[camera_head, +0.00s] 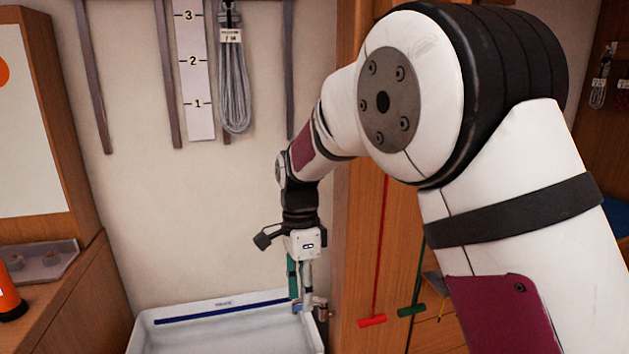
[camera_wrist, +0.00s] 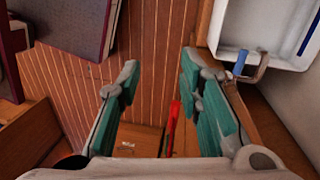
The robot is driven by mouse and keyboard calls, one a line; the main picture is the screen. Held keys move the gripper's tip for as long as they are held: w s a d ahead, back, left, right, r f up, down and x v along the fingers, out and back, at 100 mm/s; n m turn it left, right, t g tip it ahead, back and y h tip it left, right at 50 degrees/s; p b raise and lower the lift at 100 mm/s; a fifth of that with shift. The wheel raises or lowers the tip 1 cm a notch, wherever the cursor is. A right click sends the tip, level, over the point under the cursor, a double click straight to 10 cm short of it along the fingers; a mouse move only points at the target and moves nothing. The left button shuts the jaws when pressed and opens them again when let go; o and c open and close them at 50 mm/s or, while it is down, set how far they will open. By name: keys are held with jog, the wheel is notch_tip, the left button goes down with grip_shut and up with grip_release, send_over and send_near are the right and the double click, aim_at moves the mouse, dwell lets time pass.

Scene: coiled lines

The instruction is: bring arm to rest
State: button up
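My arm reaches forward and bends down, with my gripper (camera_head: 308,302) pointing downward by the right rim of a white tray (camera_head: 172,342). In the wrist view my gripper (camera_wrist: 160,78) has two green-padded fingers standing wide apart, with nothing held between them. A red item (camera_wrist: 173,120) shows beyond and between the fingers, apart from them. The tray (camera_wrist: 232,25) also shows at the upper right of the wrist view, past the right finger. A blue-handled metal piece (camera_wrist: 245,68) is at its corner.
A grey coiled line (camera_head: 233,85) hangs on the back wall beside a numbered white strip (camera_head: 197,75). A red handle (camera_head: 371,321) and a green handle (camera_head: 411,310) hang by the wooden post. A wooden counter (camera_head: 80,300) with an orange object (camera_head: 9,295) stands left.

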jog(key=s+d+r+n+t+y+p, duration=0.1)
jog(key=s+d+r+n+t+p, duration=0.4)
jog(key=s+d+r, duration=1)
jog(key=s+d+r+n+p, duration=0.1)
jog(key=s+d+n, duration=0.1)
jog(key=s, duration=0.3)
jog(key=s+d+r+n, duration=0.1)
jog(key=s+d+n, duration=0.1)
jog(key=s+n, duration=0.2)
jog(key=s+d+r+n+t+p, duration=0.1)
jog(key=s+d+r+n, duration=0.1)
jog(key=s, duration=0.4)
jog(key=shift+s+d+n+h+p, duration=0.3)
jog(key=shift+s+n+h+p, duration=0.1)
jog(key=shift+n, duration=0.1)
jog(key=shift+r, duration=0.1)
